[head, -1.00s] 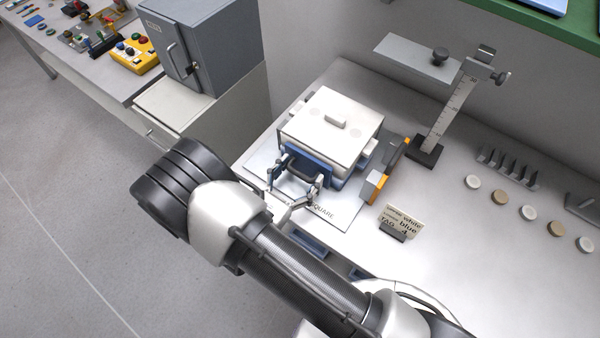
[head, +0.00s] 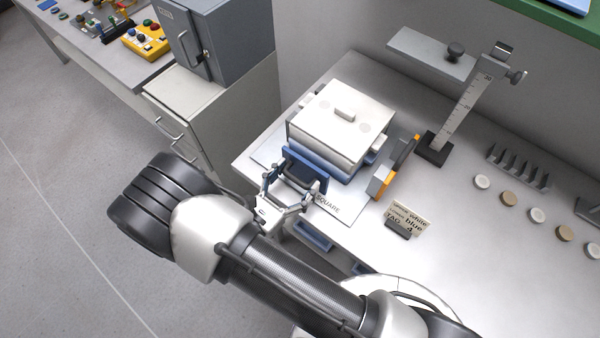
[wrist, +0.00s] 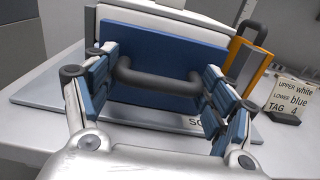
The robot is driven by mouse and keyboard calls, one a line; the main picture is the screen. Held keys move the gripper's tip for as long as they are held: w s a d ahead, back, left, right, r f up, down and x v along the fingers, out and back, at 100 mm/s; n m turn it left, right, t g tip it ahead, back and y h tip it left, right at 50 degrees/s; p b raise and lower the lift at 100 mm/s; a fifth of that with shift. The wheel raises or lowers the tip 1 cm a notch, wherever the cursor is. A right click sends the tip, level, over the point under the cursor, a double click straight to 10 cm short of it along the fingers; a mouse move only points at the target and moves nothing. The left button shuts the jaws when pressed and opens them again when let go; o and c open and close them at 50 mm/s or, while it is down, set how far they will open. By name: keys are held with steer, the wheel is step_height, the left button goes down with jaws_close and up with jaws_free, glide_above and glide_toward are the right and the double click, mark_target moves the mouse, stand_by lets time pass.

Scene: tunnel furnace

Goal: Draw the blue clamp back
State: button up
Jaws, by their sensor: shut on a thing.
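The blue clamp (head: 306,170) is a blue plate with a dark bar handle, standing upright at the front of a white-lidded box (head: 340,122) with a blue lower part. In the wrist view the blue plate (wrist: 165,52) fills the middle, with its dark handle (wrist: 158,80) facing me. My gripper (head: 288,196) is shut on the handle, its blue-padded fingers at both ends of it, as the wrist view also shows (wrist: 157,92). The clamp stands slightly apart from the box front in the head view.
A board marked "SQUARE" (head: 328,206) lies under the box. An orange and grey block (head: 382,182), a tag card (head: 408,216) and a height gauge (head: 434,148) stand to the right. A grey cabinet (head: 225,40) is at the left. Free floor lies in front.

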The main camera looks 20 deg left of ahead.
steer(key=shift+s+d+f, duration=0.1)
steer(key=shift+f, duration=0.1)
steer(key=o, duration=1.3)
steer(key=shift+c, duration=0.2)
steer(key=shift+s+a+f, duration=0.1)
steer(key=shift+s+a, duration=0.2)
steer(key=shift+s, duration=0.15)
steer(key=v, duration=1)
steer(key=shift+s+a+r, duration=0.2)
steer(key=shift+s, duration=0.15)
